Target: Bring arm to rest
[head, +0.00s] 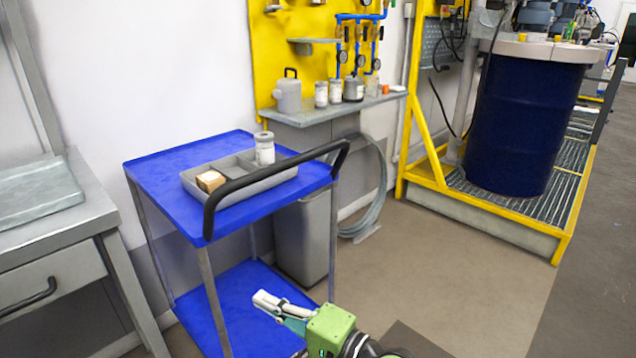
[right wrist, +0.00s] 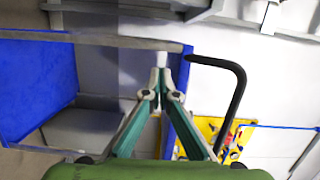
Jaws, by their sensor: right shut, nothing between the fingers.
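My right gripper (head: 266,303) is low in the head view, in front of the blue cart, with its green body at the lower middle. It also shows in the right wrist view (right wrist: 160,78), where its two fingers meet at the tips with nothing between them. In the head view it overlaps the cart's lower shelf; I cannot tell the distance between them. My left gripper is not in view.
The blue cart (head: 155,165) has a black handle (head: 270,181) and carries a grey tray (head: 232,199) with a white jar (head: 264,148) and a wooden block (head: 211,181). A grey workbench (head: 75,232) stands left. A dark blue drum (head: 516,125) stands right. Floor between cart and drum is clear.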

